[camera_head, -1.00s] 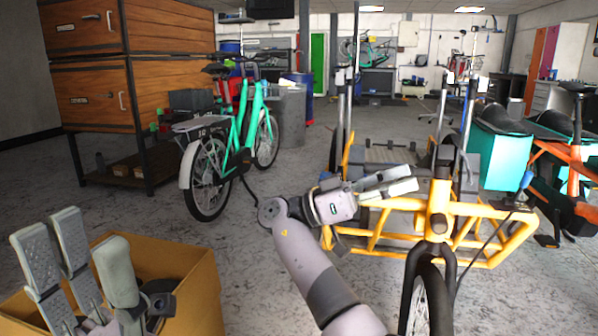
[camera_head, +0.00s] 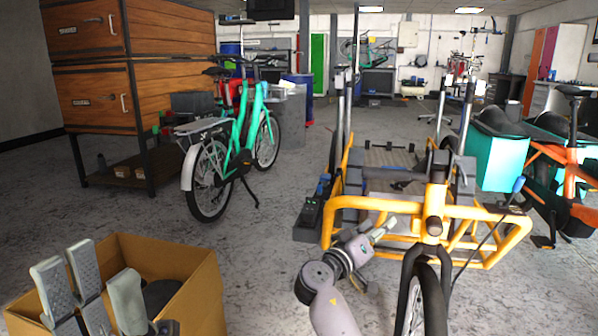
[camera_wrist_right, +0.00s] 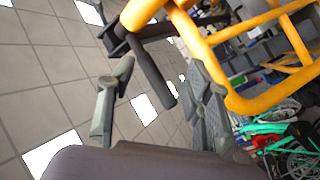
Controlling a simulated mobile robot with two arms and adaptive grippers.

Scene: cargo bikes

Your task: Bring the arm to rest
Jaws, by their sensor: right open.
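My right arm reaches up from the bottom middle of the head view. Its gripper (camera_head: 380,235) is in front of the yellow cargo bike frame (camera_head: 380,204); I cannot tell whether they touch.
The cargo bike's front wheel (camera_head: 424,298) is close to my right arm. A black device (camera_head: 309,216) sits at the frame's left corner. A teal bike (camera_head: 241,140) and a wooden drawer cabinet (camera_head: 105,100) stand at the left. The floor (camera_head: 255,250) between box and bike is clear.

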